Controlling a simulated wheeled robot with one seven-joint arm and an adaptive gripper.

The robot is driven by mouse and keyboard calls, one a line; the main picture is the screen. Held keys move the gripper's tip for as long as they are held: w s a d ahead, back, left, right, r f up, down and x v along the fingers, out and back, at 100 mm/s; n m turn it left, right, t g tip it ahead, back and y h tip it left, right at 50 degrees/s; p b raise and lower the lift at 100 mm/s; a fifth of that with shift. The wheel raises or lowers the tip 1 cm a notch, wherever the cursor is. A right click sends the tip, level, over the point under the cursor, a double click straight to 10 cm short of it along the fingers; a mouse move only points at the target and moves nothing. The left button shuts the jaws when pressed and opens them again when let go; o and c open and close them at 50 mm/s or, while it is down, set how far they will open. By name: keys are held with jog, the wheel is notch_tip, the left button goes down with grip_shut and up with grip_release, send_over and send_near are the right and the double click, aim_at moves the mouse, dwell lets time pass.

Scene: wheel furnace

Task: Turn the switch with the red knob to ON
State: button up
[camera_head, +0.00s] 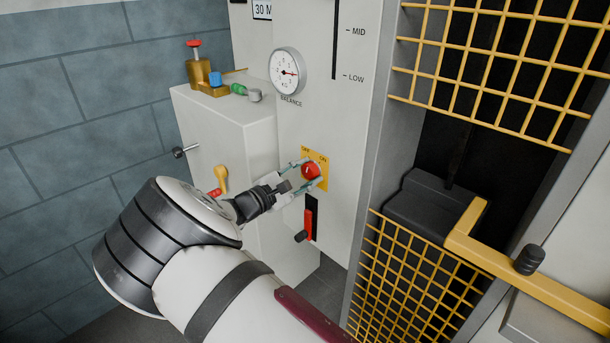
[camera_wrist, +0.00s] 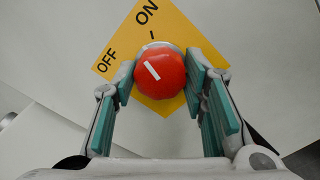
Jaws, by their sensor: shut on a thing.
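The red knob (camera_head: 310,171) sits on a yellow plate (camera_head: 321,163) marked OFF at left and ON at right, on the light panel. In the wrist view the knob (camera_wrist: 172,80) is a red disc with a white line slanting to the upper left. The line is not in line with the black tick below ON on the plate (camera_wrist: 180,22). My gripper (camera_head: 306,177) reaches the panel from the lower left. Its teal finger pads are on both sides of the knob and shut on it. The lower part of the plate is partly hidden by the fingers.
A red slide lever (camera_head: 308,222) is just below the knob. A round balance gauge (camera_head: 287,72) is above it. A pale cabinet (camera_head: 215,130) with small valves stands at left. A yellow mesh guard (camera_head: 420,275) and yellow bar (camera_head: 535,275) are at right.

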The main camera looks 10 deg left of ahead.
jog(key=shift+f+m+b, duration=0.1)
jog(key=shift+m+b, duration=0.35)
jog(key=shift+m, duration=1.55)
jog(key=o, duration=1.1)
jog(key=shift+o, duration=0.2)
jog(key=v, duration=1.2)
jog(key=shift+a, duration=0.1)
